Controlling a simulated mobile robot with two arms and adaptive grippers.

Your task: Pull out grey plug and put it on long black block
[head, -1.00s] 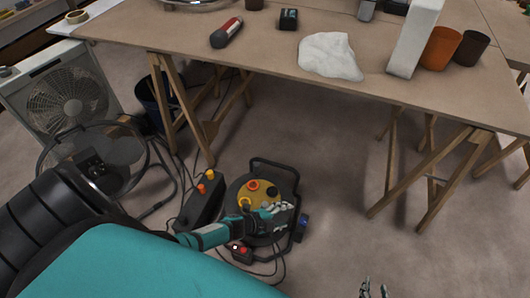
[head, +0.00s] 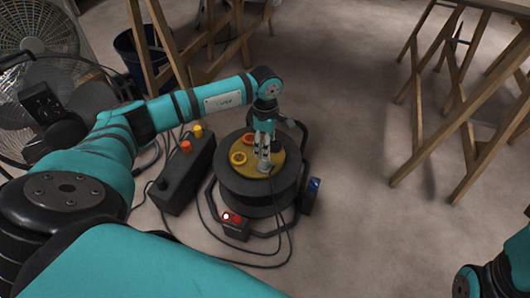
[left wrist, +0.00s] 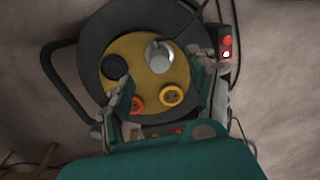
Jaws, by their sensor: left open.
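The grey plug (left wrist: 159,57) sits in the round yellow face (left wrist: 137,43) of the black cable reel, with a dark cable running from it. My left gripper (left wrist: 161,72) is open, with its fingers on either side of the plug's region; I cannot tell whether they touch it. In the head view my left gripper (head: 264,160) points down over the reel (head: 255,190) and hides most of the plug. The long black block (head: 183,180) lies on the floor left of the reel, with an orange and a yellow piece on top. My right gripper is out of view.
The yellow face also has an orange ring (head: 249,139), a yellow ring (head: 238,158) and a black round socket (left wrist: 115,67). A small box with red buttons (head: 236,227) stands in front. Trestle legs (head: 480,130) stand at right; the floor between is clear.

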